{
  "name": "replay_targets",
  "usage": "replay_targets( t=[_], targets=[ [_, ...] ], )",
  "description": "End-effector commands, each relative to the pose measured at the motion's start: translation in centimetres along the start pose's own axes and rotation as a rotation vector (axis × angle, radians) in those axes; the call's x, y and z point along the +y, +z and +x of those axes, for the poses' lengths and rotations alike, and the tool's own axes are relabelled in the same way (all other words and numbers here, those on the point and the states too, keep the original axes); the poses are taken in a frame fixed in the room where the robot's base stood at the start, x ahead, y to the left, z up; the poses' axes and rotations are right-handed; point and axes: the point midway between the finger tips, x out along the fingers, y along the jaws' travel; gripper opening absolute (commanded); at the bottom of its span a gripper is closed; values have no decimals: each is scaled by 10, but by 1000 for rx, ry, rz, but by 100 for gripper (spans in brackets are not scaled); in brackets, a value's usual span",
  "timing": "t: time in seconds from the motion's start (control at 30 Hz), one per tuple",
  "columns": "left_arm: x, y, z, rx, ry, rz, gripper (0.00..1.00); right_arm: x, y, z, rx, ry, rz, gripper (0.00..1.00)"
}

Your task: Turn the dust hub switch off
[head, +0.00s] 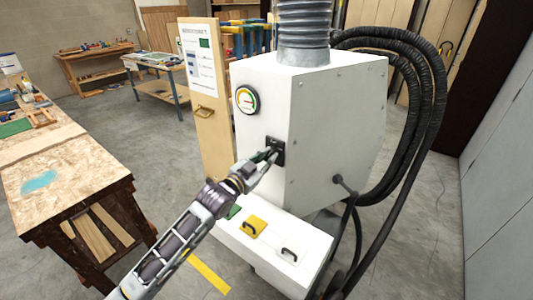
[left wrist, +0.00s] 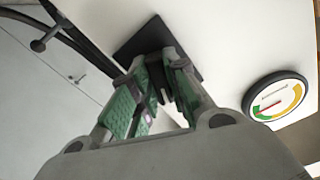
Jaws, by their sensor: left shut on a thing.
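The dust hub (head: 310,130) is a white box with a grey duct on top. Its switch (head: 275,150) is a small black plate on the front face, below the round gauge (head: 246,99). My left gripper (head: 268,156) is at the switch. In the left wrist view the green-padded fingers (left wrist: 160,90) are closed around a dark part standing out from the black switch plate (left wrist: 150,42). The fingers hide much of that part, so I cannot tell its position. The gauge also shows in the left wrist view (left wrist: 276,98). My right gripper is not in view.
Thick black hoses (head: 430,100) curve down on the hub's right side. A lower white ledge with a yellow panel (head: 253,226) juts out below the switch. A wooden workbench (head: 60,180) stands at the left. Grey floor lies between bench and hub.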

Motion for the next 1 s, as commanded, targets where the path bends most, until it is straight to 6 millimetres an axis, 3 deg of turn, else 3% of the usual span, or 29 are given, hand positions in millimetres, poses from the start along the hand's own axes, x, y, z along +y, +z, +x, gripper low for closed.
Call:
replay_targets(
  t=[0.2,0.5,1.0],
  targets=[
    [0,-1,0,-5,0,-181,0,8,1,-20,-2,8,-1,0],
    [1,0,0,-3,1,-348,0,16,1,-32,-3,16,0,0],
    [2,1,0,-3,0,-400,0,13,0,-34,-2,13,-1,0]
  ],
)
